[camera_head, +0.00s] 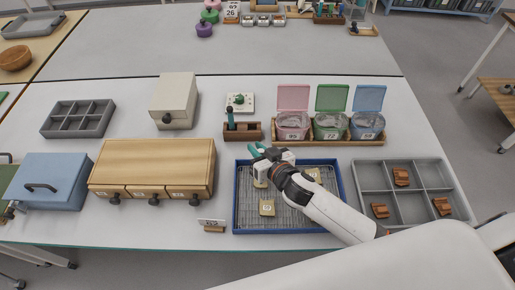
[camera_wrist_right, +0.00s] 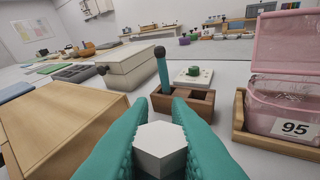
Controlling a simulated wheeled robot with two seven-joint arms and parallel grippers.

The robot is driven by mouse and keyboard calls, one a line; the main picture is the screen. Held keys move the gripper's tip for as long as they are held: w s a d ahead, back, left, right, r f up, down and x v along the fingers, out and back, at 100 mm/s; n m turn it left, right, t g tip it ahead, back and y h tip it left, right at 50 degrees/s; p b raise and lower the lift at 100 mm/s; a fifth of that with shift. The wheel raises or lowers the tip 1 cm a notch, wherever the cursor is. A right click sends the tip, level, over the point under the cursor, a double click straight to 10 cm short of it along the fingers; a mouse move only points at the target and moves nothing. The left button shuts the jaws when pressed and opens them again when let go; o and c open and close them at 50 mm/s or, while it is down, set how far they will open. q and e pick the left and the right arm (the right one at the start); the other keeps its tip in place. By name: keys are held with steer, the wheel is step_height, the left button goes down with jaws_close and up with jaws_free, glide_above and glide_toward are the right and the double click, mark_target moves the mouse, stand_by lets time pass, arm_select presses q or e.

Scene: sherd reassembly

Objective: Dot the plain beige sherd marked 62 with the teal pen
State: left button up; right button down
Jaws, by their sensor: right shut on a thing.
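My right gripper (camera_head: 258,150), with teal fingers, is above the back edge of the blue-rimmed tray (camera_head: 236,212). In the right wrist view its fingers (camera_wrist_right: 160,140) are shut on a white hexagonal piece (camera_wrist_right: 160,150), seen end-on. A teal pen (camera_head: 230,117) with a dark top stands upright in a wooden holder (camera_head: 252,131); the right wrist view also shows this pen (camera_wrist_right: 162,68), apart from the fingers. A beige sherd (camera_head: 267,208) with a pale label lies in the tray. Other beige sherds lie behind it, partly hidden by the gripper and arm. I cannot read their numbers. My left gripper is out of view.
Pink, green and blue lidded bins (camera_head: 331,133) stand behind the tray. A grey divided tray (camera_head: 408,212) with brown pieces is at right. A wooden drawer box (camera_head: 152,166) stands left, with a small numbered card (camera_head: 212,223) in front. A white block with a green knob (camera_head: 239,102) is behind the holder.

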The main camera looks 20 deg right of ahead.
steer(key=shift+f+b, duration=0.4)
steer(key=shift+f, duration=0.1)
stand_by(0.3)
stand_by(1.1)
step_height(320, 180, up, 7)
steer(key=p, duration=0.7)
stand_by(0.5)
